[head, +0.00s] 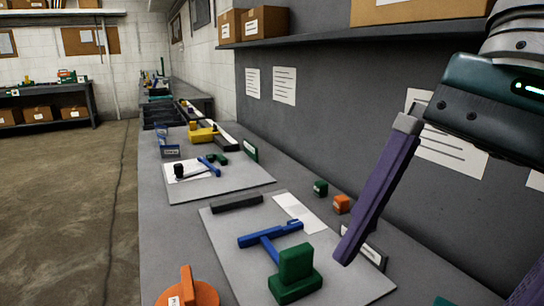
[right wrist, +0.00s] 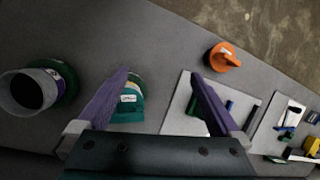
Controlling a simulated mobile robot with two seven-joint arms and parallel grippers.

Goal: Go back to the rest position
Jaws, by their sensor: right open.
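My right gripper (head: 430,276) is open and empty, hanging over the right side of the workbench (head: 160,225). One purple finger shows whole in the head view, and a purple piece at the lower right edge looks like the other. In the right wrist view both purple fingers stand wide apart with nothing held between them (right wrist: 160,76). Beyond them a green labelled item (right wrist: 128,104) lies on the bench by the left finger. My left gripper is in neither view.
A grey board (head: 235,245) holds a blue tool (head: 268,245), a green block (head: 296,272) and a black bar (head: 237,203). An orange handled piece (head: 188,290) sits at the bench's front edge. A shelf (head: 320,38) runs above. Open floor (head: 65,190) lies left.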

